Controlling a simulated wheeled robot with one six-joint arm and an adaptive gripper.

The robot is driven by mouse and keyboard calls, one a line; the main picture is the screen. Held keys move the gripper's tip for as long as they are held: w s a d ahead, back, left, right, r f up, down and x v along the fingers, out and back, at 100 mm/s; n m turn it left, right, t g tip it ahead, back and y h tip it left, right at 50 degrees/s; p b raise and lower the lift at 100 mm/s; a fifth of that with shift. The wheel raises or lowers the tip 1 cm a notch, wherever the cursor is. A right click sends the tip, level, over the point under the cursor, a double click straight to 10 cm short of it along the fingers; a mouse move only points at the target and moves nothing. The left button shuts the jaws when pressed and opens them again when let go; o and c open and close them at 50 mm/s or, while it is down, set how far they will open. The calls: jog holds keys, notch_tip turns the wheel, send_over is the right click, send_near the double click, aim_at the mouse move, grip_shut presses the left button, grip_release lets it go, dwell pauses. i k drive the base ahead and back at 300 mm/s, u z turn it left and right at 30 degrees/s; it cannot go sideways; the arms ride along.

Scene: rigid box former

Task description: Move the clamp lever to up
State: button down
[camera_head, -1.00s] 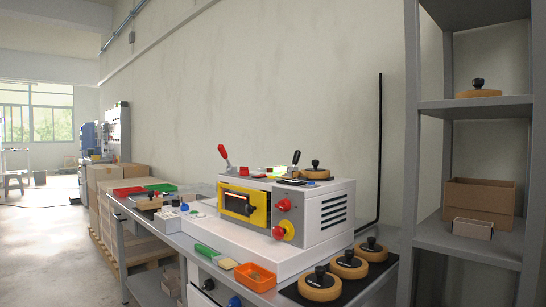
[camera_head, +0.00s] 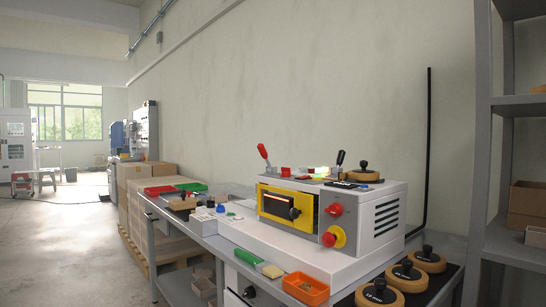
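A white box-forming machine (camera_head: 371,212) with a yellow-framed front opening stands on the workbench. On its top left is a lever with a red handle (camera_head: 263,152), tilted to the left. On its top right is a lever with a black handle (camera_head: 340,158), nearly upright with a slight lean to the right. I cannot tell from the picture which of these is the clamp lever. My gripper is not in view.
On the machine's front are a red knob (camera_head: 334,209) and a red button on yellow (camera_head: 333,237). An orange tray (camera_head: 305,289) and several wooden discs with black knobs (camera_head: 379,294) lie at the bench's front. A grey shelf (camera_head: 507,245) stands right. The floor (camera_head: 60,250) at left is clear.

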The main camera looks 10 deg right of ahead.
aim_at(262, 149)
jog(key=u, duration=1.9)
jog(key=i, duration=1.2)
jog(key=z, duration=3.05)
